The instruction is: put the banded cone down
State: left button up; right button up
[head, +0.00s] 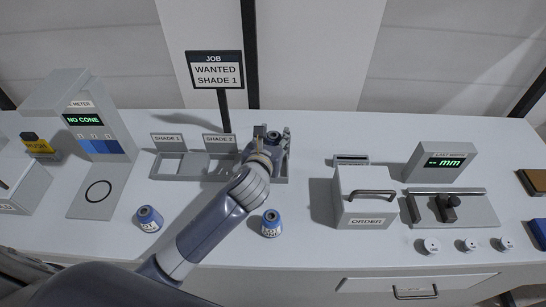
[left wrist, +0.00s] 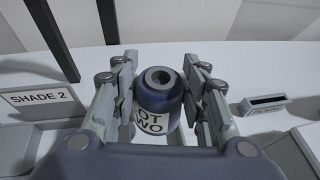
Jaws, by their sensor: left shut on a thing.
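A dark blue cone (left wrist: 157,100) with a white label band, reading in part "OT" and "WO", stands between the fingers of my left gripper (left wrist: 158,108) in the left wrist view. The gripper is shut on it. In the head view the left gripper (head: 268,145) is at the right end of a grey rack (head: 183,176), right of the "SHADE 2" sign (head: 219,139). The held cone's top (head: 273,134) shows there. My gripper hides its base, so I cannot tell whether it touches the rack. My right gripper is not in view.
Two blue cones with white labels stand in front, one left (head: 149,218) and one near my forearm (head: 271,222). The meter (head: 88,105) reads "NO CONE". A sign (head: 216,70) says "WANTED SHADE 1". An order box (head: 366,196) stands to the right.

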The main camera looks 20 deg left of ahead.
pick_arm(q)
notch_tip(320, 180, down, 8)
jog(key=shift+f, duration=0.15)
dwell(0.3)
jog(key=o, duration=1.2)
jog(key=shift+f, duration=0.1)
jog(key=b+v, duration=0.1)
jog(key=v, duration=1.1)
jog(key=shift+w, duration=0.1)
